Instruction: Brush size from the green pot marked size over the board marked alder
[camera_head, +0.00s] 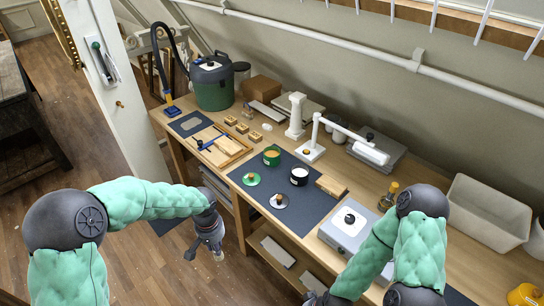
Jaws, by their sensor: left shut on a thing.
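The green pot (271,157) stands open on the dark mat, with an amber filling in view. A dark pot with a white top (299,176) stands to its right. A wooden board (330,186) lies at the mat's right edge; I cannot read any markings, so I cannot tell whether it is the alder one. My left gripper (212,246) hangs in front of the bench, apart from the pot and mat. It is shut on a small pale-tipped thing, seemingly a brush (219,257). My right gripper (322,298) is at the bottom edge, partly cut off, its jaws unclear.
A wooden tray (238,155) and several small wooden blocks (242,128) are behind. A white lamp (312,152), grey box (347,228) and pale bin (485,212) stand rightward.

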